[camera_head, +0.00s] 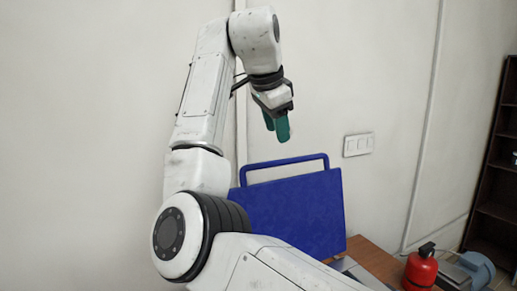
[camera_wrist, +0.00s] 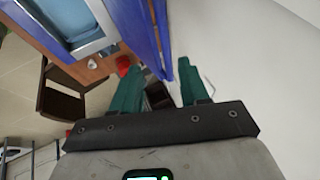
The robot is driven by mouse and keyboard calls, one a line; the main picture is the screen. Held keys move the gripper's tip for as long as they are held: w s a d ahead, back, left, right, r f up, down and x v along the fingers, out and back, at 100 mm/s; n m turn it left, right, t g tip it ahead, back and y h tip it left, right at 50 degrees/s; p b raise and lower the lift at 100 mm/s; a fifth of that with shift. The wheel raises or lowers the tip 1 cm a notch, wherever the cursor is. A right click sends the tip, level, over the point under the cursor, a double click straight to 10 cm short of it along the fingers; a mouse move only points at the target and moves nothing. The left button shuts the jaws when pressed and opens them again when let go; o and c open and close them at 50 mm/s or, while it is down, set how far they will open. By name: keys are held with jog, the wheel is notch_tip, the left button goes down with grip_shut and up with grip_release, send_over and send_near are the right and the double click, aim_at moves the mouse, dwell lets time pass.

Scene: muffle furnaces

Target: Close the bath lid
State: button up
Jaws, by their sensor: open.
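The blue bath lid (camera_head: 292,212) stands raised, nearly upright, with a bar handle (camera_head: 284,160) along its top edge. My gripper (camera_head: 276,133) is above the lid, with green fingers pointing down and apart from the handle in this view. In the wrist view my gripper (camera_wrist: 155,68) is open, its two green fingers spread. The lid shows edge-on as a blue strip (camera_wrist: 138,28) ahead of the fingers, with the handle bar (camera_wrist: 162,35) beside it. The open bath (camera_wrist: 88,20) is at the upper left. My arm hides the lower part of the lid in the head view.
A wooden table (camera_head: 378,262) carries the bath. A red fire extinguisher (camera_head: 420,270) and a blue-grey machine (camera_head: 474,270) stand at the right. A dark shelf (camera_head: 497,185) is at the far right. A pale wall with a switch plate (camera_head: 359,144) rises behind the lid.

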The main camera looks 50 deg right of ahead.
aim_at(283, 160)
jog(key=x, duration=0.3)
jog(key=p+x, duration=0.1)
jog(key=x, duration=0.6)
jog(key=shift+w+d+r, duration=0.15)
jog(key=shift+w+d, duration=0.05)
jog(key=shift+w, duration=0.1)
jog(key=shift+c, duration=0.2)
grip_shut()
